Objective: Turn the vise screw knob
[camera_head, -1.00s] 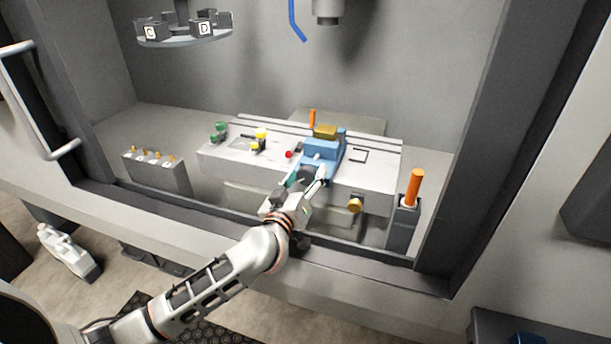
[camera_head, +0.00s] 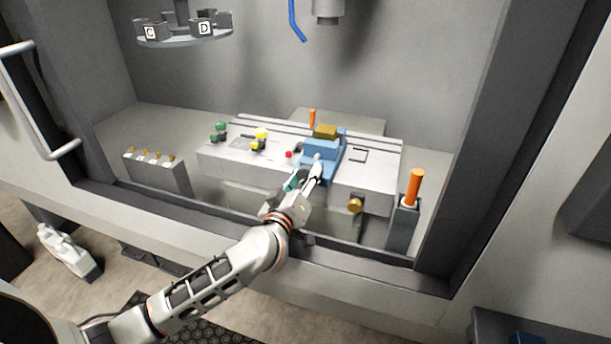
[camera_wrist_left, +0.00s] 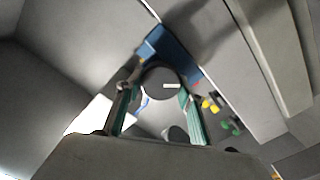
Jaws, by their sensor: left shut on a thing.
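A blue vise (camera_head: 322,150) with a yellow block (camera_head: 325,131) in its jaws stands on the grey table inside the booth. Its screw knob faces the front; in the wrist view the knob (camera_wrist_left: 162,82) is a dark disc with a white mark. My left gripper (camera_head: 304,178) reaches in from the front and is shut on the knob. The wrist view shows its green-padded fingers (camera_wrist_left: 156,98) on either side of the disc. In the head view the gripper mostly hides the knob. My right gripper is not in view.
Green, yellow and red knobs (camera_head: 261,134) sit on the table left of the vise. An orange handle (camera_head: 414,188) stands at the right, and a brass knob (camera_head: 355,205) is on the table front. The booth sill (camera_head: 360,266) lies below my arm.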

